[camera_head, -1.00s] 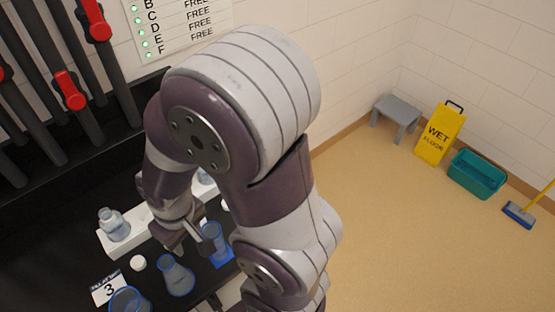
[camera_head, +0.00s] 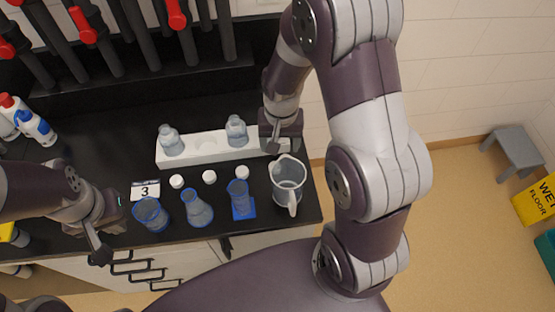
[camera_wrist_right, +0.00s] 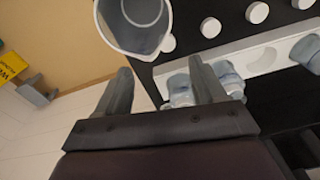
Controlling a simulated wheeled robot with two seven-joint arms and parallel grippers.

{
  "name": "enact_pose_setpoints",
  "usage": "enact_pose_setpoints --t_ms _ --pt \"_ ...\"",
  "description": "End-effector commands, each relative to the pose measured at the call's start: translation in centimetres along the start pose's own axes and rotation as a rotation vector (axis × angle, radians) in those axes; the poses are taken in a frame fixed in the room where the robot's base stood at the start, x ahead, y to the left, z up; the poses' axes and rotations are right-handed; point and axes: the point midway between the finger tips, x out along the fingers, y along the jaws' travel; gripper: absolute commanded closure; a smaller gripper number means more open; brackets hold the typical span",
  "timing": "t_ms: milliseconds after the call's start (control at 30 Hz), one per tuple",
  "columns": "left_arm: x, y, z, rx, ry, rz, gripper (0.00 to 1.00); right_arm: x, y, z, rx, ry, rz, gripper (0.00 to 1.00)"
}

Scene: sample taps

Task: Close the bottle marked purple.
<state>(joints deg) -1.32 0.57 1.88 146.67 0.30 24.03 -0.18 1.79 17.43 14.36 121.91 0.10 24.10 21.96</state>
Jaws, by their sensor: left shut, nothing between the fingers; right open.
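Clear bottles stand in a white rack (camera_head: 205,148): one at the left (camera_head: 171,141), one further right (camera_head: 236,131), with an empty hollow between. The right wrist view shows another bottle (camera_wrist_right: 180,90) at the rack end, beside my fingers; my gripper hides it in the head view. No purple mark is readable. Three white caps, left (camera_head: 177,181), middle (camera_head: 209,177) and right (camera_head: 242,172), lie in front of the rack. My right gripper (camera_wrist_right: 160,78) is open at the rack's right end. My left gripper (camera_head: 98,252) is shut and empty at the counter's front left.
A clear jug (camera_head: 288,178) stands close to the right gripper. A beaker (camera_head: 150,213), a flask (camera_head: 197,208) and a cylinder on a blue base (camera_head: 240,200) stand along the front. Spray bottles (camera_head: 28,118) are at left. Pipes with red handles (camera_head: 82,25) line the back.

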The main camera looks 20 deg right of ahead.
Motion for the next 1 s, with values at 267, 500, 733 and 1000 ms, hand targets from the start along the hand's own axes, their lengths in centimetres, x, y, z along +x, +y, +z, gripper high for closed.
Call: enact_pose_setpoints --t_ms 267,500,733,1000 --pt "-2.0 0.0 -0.2 0.0 -0.002 0.0 1.0 3.0 -0.2 -3.2 0.235 -0.036 0.02 0.31" --pt "-2.2 0.0 -0.2 0.0 -0.002 0.0 1.0 3.3 -0.2 -3.2 0.232 -0.036 0.021 0.31" --pt "-3.5 0.0 -0.4 0.0 -0.001 0.0 1.0 7.4 -0.1 -2.9 0.231 -0.039 0.022 0.31" --pt "-4.0 0.0 -0.5 0.0 -0.001 0.0 1.0 10.3 -0.2 -3.0 0.23 -0.033 0.019 0.31"
